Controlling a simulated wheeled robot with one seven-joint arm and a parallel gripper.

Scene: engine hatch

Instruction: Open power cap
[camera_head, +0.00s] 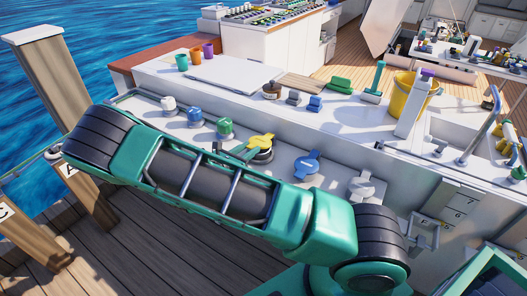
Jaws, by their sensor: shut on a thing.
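A row of round caps with bar handles runs along the side deck. From left to right they are a white cap (168,104), a blue cap (195,116), a green cap (225,127), a yellow cap (261,142), a second blue cap (307,164) and a grey-white cap (364,187). I cannot tell which is the power cap, as no label is readable. My green and black arm crosses in front of the row. A small green piece touches or overlaps the yellow cap's left side; I cannot tell what it is. My gripper does not clearly show and may be hidden behind the arm.
The white boat deck (360,118) holds a yellow bucket (408,97), a green-handled tool (374,82), coloured cups (195,55) and small blocks. Wooden posts (50,75) and a plank dock (150,250) lie nearer, with water behind.

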